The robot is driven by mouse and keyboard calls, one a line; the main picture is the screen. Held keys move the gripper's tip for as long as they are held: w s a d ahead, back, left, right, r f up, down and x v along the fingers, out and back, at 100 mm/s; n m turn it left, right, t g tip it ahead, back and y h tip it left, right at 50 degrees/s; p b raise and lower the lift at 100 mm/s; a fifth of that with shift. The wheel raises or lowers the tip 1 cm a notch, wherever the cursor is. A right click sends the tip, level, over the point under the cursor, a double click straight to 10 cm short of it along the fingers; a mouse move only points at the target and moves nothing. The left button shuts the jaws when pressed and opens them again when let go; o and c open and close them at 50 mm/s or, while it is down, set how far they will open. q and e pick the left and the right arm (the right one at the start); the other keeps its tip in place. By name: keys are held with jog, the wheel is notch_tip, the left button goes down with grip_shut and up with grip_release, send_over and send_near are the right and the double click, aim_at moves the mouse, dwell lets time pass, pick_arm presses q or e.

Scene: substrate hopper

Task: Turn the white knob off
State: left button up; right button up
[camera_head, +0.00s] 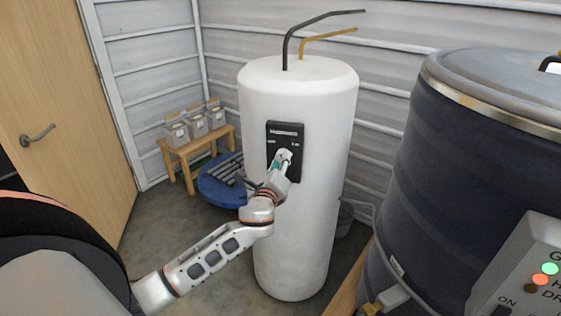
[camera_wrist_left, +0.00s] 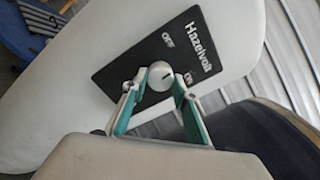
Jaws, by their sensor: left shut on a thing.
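The white knob (camera_wrist_left: 160,75) sits on a black panel (camera_wrist_left: 150,55) marked Hazelvolt, between the OFF and ON labels. A small dark mark on the knob appears on its ON side. The panel also shows in the head view (camera_head: 272,132), on the front of a tall white tank (camera_head: 295,225). My left gripper (camera_head: 283,158) is at the panel and covers the knob in the head view. In the left wrist view its teal-padded fingers (camera_wrist_left: 159,88) reach either side of the knob and are shut on it. My right gripper is not in view.
A large dark-blue vessel (camera_head: 425,190) with a control box (camera_head: 530,270) stands close on the right. A wooden bench (camera_head: 198,148) with grey containers and a round blue object (camera_head: 212,190) are behind left. A wooden door (camera_head: 60,90) is at far left.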

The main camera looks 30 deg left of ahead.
pick_arm(q)
jog(key=shift+n, duration=3.6)
jog(key=o, duration=1.1)
jog(key=v, duration=1.2)
